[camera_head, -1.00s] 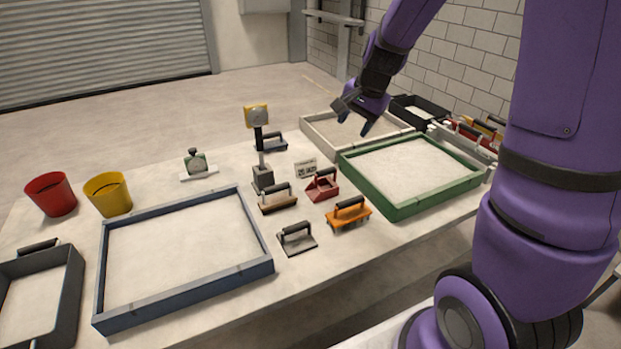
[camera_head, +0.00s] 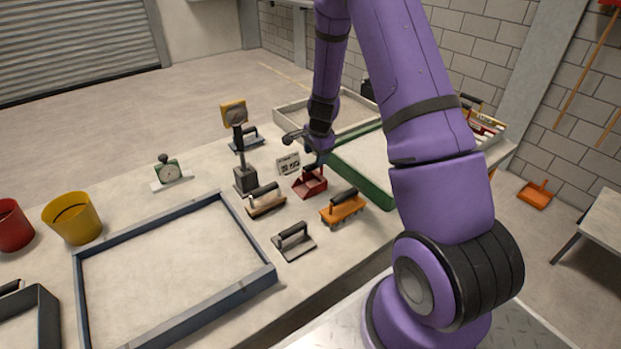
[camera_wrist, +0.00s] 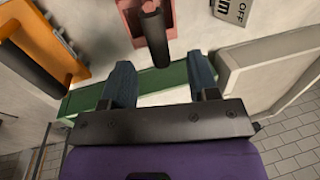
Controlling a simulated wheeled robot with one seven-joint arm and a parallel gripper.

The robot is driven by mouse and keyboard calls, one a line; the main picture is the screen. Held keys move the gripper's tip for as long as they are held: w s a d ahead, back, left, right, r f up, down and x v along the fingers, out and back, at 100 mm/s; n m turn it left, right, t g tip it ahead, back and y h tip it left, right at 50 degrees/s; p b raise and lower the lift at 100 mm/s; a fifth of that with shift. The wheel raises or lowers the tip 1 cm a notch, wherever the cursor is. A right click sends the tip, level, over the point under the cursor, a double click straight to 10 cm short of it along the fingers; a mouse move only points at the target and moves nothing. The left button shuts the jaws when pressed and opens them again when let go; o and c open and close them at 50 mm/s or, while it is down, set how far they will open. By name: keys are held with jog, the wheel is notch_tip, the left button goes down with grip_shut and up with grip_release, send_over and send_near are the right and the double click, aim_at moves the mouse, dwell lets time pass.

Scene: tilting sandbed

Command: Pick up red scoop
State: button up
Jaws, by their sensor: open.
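The red scoop (camera_head: 308,186) sits on the table between the wooden-backed tool and the green-framed tray; my gripper partly covers it in the head view. In the wrist view the red scoop (camera_wrist: 161,8) is at the top, with its black handle (camera_wrist: 155,38) pointing down toward the gap between my fingers. My gripper (camera_wrist: 161,80) is open and empty, its two fingers either side of the line of the handle. In the head view my gripper (camera_head: 305,148) hangs just above the scoop. I cannot tell the exact height left between them.
The orange tool (camera_head: 343,208) stands close beside the scoop, also at left in the wrist view (camera_wrist: 35,50). A small sign (camera_head: 288,164), a post-mounted gauge (camera_head: 240,150), a grey trowel (camera_head: 293,242) and the green tray's frame (camera_head: 370,185) are near. The blue-framed tray (camera_head: 250,292) lies left.

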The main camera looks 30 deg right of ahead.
aim_at(313, 164)
jog(key=shift+w+a+f, duration=0.1)
jog(key=shift+w+f, duration=0.1)
jog(key=shift+f, duration=1)
jog(key=shift+w+a+f, duration=0.1)
jog(key=shift+w+f, duration=0.1)
jog(key=shift+f, duration=1)
jog(key=shift+w+a+f, duration=0.1)
jog(key=shift+w+f, duration=0.1)
jog(key=shift+f, duration=1)
jog(key=shift+c, duration=0.5)
grip_shut()
